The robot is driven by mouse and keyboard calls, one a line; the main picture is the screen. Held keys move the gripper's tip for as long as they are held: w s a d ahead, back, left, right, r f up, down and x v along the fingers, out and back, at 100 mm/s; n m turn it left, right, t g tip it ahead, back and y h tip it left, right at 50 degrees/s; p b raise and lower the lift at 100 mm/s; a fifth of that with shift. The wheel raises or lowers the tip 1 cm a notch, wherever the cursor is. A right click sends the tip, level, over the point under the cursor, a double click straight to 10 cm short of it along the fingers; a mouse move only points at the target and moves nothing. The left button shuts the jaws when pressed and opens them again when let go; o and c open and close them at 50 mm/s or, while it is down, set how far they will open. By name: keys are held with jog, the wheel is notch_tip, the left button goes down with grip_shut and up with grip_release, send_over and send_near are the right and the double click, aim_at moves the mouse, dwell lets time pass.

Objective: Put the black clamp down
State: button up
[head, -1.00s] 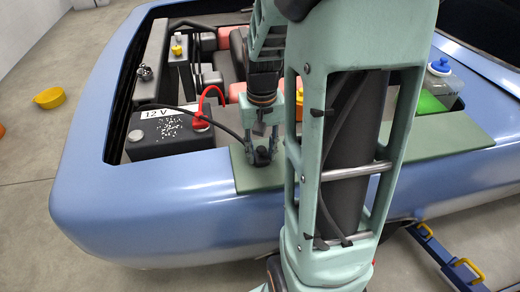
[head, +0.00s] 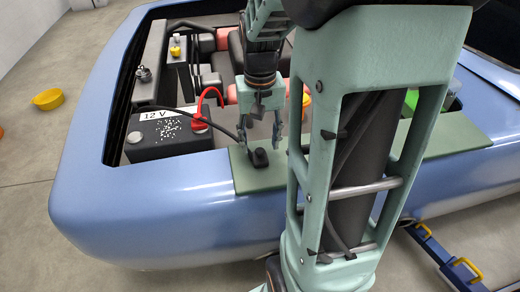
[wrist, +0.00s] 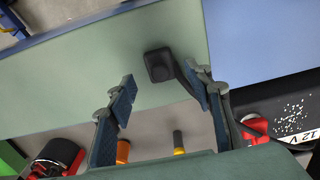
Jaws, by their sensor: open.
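The black clamp (head: 260,157) rests on the green mat (head: 262,178) on the car's front edge. A black cable runs from it to the left, toward the battery. My gripper (head: 260,138) is open and empty just above and behind the clamp. In the wrist view the clamp (wrist: 160,65) lies on the mat (wrist: 60,85) beyond my open fingers (wrist: 162,87), and its cable end passes close by the right finger. I cannot tell whether they touch.
The 12 V battery (head: 168,141), with a red clamp (head: 199,125) on it, stands left of the mat in the engine bay.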

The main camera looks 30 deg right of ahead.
aim_at(260, 151)
notch_tip(260, 151, up, 7)
jog(key=shift+r, duration=0.2)
dwell(0.3)
